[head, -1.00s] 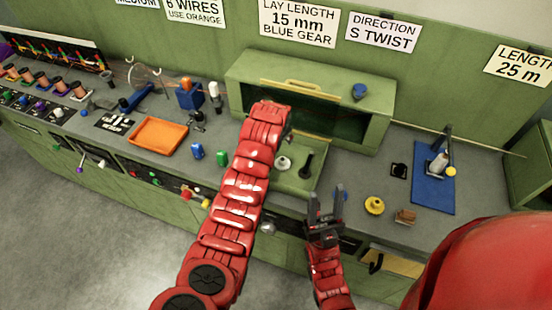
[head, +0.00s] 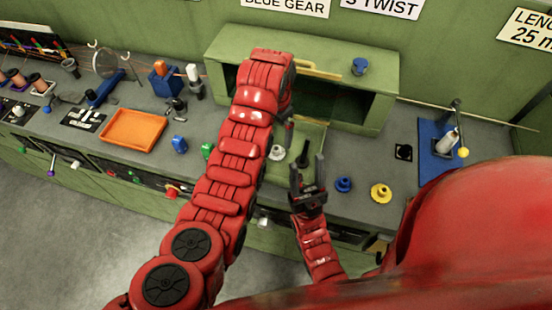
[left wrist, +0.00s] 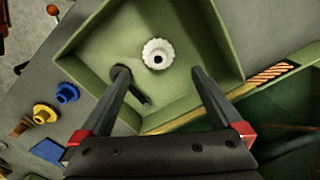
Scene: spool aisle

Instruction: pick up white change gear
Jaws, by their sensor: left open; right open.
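The white change gear (head: 277,152) lies in a shallow green tray in front of the green cabinet. It also shows in the left wrist view (left wrist: 158,53), lying flat with its dark bore facing up. My left gripper (left wrist: 161,71) is open above the tray, its fingers apart and empty, with the gear between and slightly beyond the tips in the picture. In the head view its jaws are mostly hidden behind my left arm. My right gripper (head: 307,166) is open and empty, pointing up near the bench's front edge.
A dark peg (left wrist: 122,78) stands in the tray near one left finger. A blue gear (head: 343,184) and a yellow gear (head: 381,193) lie right of the tray. The green cabinet (head: 222,58) rises behind. An orange tray (head: 133,129) lies to the left.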

